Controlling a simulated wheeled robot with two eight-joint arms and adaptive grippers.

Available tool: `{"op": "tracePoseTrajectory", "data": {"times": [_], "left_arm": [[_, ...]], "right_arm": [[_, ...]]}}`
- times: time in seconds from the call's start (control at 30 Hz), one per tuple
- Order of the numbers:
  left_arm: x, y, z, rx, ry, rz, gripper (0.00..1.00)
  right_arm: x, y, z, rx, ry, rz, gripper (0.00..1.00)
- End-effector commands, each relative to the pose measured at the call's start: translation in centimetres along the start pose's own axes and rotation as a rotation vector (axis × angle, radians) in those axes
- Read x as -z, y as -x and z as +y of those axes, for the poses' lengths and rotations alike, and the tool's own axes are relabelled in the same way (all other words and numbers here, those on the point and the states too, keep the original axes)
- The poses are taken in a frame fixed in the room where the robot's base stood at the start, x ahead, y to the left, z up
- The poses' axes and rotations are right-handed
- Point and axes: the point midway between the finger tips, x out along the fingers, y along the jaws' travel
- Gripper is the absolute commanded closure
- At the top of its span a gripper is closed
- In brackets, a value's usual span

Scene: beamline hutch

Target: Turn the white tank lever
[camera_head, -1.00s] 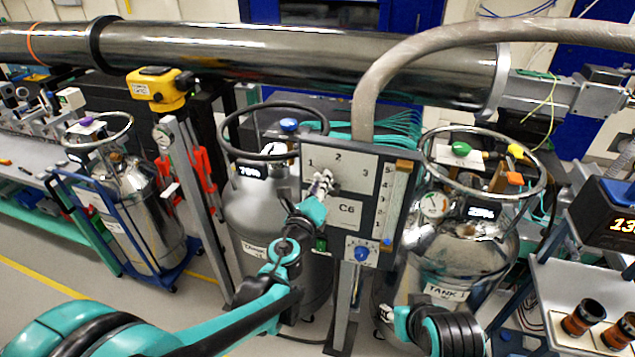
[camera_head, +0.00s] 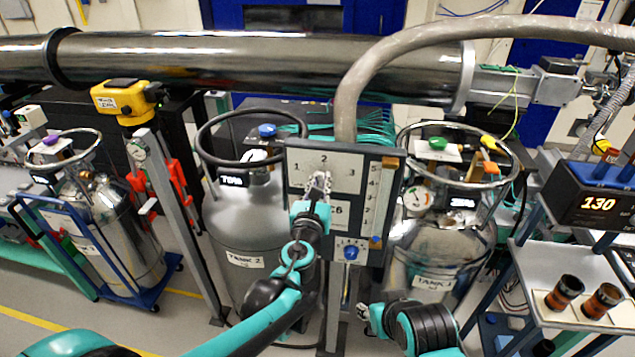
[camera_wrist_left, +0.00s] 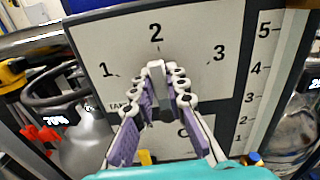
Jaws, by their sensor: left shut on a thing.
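The white tank lever (camera_wrist_left: 156,70) is a small pale handle on the upright selector panel (camera_head: 299,183). In the left wrist view it sits between my fingertips and points up about at the 2, between 1 and 3. My left gripper (camera_head: 320,182) is shut on it; the gripper also fills the middle of the left wrist view (camera_wrist_left: 163,84). Its fingers hide much of the lever and its pivot. My right gripper (camera_head: 369,318) shows small and low, below the panel, partly behind my right arm; its jaws are unclear.
TANK 2 (camera_head: 240,235) stands behind the panel at left, and TANK 1 (camera_head: 440,255) at right. A shelf (camera_head: 530,262) with a display reading 130 stands at right.

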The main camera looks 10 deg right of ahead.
Motion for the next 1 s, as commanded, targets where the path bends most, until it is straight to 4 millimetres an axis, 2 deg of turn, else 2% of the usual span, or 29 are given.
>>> {"op": "tracePoseTrajectory", "data": {"times": [0.67, 0.7, 0.77, 1.0], "left_arm": [[-0.02, -0.02, -0.31, 0.0, -0.064, 0.0, 1.0], [-0.02, -0.02, -0.31, 0.0, -0.064, 0.0, 0.79], [-0.02, -0.02, -0.31, 0.0, -0.064, 0.0, 0.65], [0.0, -0.01, -0.31, 0.0, -0.063, 0.0, 0.65]], "right_arm": [[-0.02, -0.03, 0.0, 0.0, 0.0, 0.0, 0.6], [-0.02, -0.03, 0.0, 0.0, 0.0, 0.0, 0.6], [-0.02, -0.03, 0.0, 0.0, 0.0, 0.0, 0.6], [-0.03, -0.03, 0.0, 0.0, 0.0, 0.0, 0.6]]}}
